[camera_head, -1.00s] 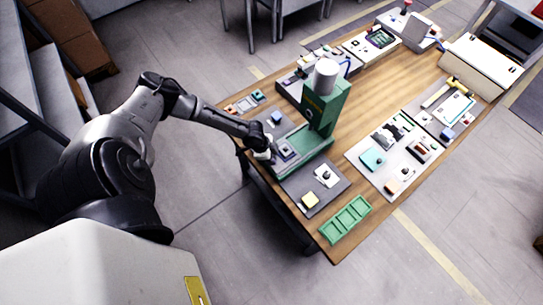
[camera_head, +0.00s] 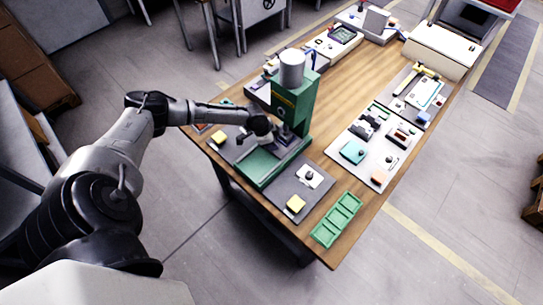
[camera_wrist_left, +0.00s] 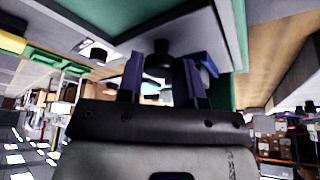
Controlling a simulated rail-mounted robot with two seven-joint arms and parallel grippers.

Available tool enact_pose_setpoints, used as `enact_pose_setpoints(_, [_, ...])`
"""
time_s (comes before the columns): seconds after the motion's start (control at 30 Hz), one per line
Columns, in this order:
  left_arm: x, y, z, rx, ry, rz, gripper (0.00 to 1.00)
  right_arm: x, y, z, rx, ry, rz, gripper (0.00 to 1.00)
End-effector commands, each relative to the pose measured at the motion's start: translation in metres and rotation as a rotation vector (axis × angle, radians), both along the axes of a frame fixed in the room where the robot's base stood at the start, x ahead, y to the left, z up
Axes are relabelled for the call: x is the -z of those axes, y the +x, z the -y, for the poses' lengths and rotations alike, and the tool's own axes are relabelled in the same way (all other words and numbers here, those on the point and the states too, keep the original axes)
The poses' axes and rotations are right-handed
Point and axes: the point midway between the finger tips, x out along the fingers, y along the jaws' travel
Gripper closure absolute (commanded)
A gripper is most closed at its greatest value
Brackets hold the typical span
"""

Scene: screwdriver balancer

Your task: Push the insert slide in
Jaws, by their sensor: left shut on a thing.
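The green press (camera_head: 292,108) with a white cylinder on top stands on a green base (camera_head: 262,167) at the table's left side. My left gripper (camera_head: 268,138) is low over that base, close to the column, and hides most of the insert slide. In the left wrist view, my left gripper's dark fingers (camera_wrist_left: 163,78) are shut around a black knob (camera_wrist_left: 160,52), which I take for the slide's handle. The knob is in front of a grey plate (camera_wrist_left: 185,30) within the green base. How deep the slide sits cannot be made out. My right gripper is not in view.
A grey mat (camera_head: 300,188) with a yellow block (camera_head: 296,204) lies at the front of the press. An empty green tray (camera_head: 337,220) is near the table's front corner. A light board (camera_head: 368,150) with several parts lies to the right. Bare wood lies between.

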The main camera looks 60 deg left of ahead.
Motion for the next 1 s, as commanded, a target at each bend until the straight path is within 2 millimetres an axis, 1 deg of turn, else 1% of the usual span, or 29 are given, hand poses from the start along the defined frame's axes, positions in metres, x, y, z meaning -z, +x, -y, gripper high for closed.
enact_pose_setpoints(0.03, [0.0023, -0.0016, -0.0053, -0.006, 0.004, -0.005, 1.00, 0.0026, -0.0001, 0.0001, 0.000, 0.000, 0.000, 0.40])
enact_pose_setpoints(0.1, [0.0012, -0.0011, -0.0081, -0.011, 0.003, -0.004, 1.00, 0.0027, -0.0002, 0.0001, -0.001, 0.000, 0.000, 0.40])
enact_pose_setpoints(0.37, [0.0010, -0.0005, -0.0086, -0.012, 0.004, -0.001, 1.00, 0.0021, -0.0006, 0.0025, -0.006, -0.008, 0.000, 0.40])
enact_pose_setpoints(0.4, [0.0011, -0.0005, -0.0086, -0.012, 0.004, -0.001, 0.65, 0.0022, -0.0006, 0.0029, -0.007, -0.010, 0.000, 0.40])
enact_pose_setpoints(0.6, [0.0005, -0.0004, -0.0079, -0.012, 0.002, -0.001, 0.46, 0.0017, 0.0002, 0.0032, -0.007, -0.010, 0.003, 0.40])
enact_pose_setpoints(0.67, [0.0004, -0.0005, -0.0077, -0.011, 0.002, -0.001, 0.42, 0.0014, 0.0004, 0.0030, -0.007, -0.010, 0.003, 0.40])
enact_pose_setpoints(0.87, [-0.0003, -0.0006, -0.0074, -0.011, 0.001, -0.002, 0.42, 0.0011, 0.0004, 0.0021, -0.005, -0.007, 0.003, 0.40])
enact_pose_setpoints(1.0, [-0.0068, -0.0028, -0.0092, -0.011, 0.002, -0.001, 0.42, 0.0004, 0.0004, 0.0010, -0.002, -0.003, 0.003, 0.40])
